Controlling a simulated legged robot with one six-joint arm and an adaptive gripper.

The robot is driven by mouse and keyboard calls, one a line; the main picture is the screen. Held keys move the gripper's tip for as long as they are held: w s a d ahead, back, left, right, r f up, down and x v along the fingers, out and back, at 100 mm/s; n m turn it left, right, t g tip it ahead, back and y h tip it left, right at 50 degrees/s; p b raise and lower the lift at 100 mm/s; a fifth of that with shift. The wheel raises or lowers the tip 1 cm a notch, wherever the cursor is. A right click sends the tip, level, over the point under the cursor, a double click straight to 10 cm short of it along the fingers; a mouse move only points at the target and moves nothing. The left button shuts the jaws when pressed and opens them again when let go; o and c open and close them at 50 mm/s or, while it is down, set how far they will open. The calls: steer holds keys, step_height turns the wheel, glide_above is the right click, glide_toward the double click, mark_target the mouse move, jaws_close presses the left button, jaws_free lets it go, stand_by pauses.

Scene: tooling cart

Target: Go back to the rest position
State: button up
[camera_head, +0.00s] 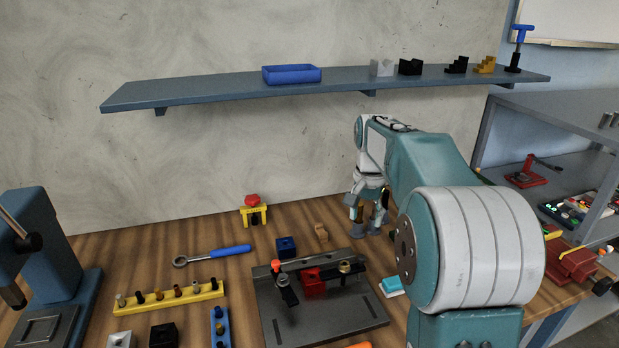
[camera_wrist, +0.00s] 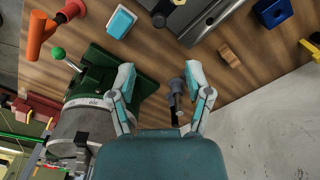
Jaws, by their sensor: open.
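My gripper (camera_head: 367,218) hangs over the right rear of the wooden bench in the head view, below my teal and white arm. In the wrist view my gripper (camera_wrist: 160,67) has its two fingers spread wide, with nothing held between them. A dark grey upright part (camera_wrist: 176,92) shows between and beyond the fingers; whether a finger touches it I cannot tell. My arm hides part of the bench in the head view.
A dark fixture plate (camera_head: 335,325) with a red block stands front centre. A wall shelf (camera_head: 200,90) spans above the bench. A red vise (camera_head: 572,262) stands right.

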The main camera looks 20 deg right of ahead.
steer(key=s+a+n+t, duration=0.2)
steer(key=s+a+n, duration=0.2)
steer(key=s, duration=0.9)
steer(key=s+a+n+t, duration=0.3)
steer(key=s+a+n, duration=0.2)
steer(key=s+a, duration=0.5)
steer(key=s, duration=0.2)
steer(key=shift+s+a+f+t, duration=0.15)
steer(key=shift+s+a+t, duration=0.15)
steer(key=shift+s+a, duration=0.1)
stand_by(1.4)
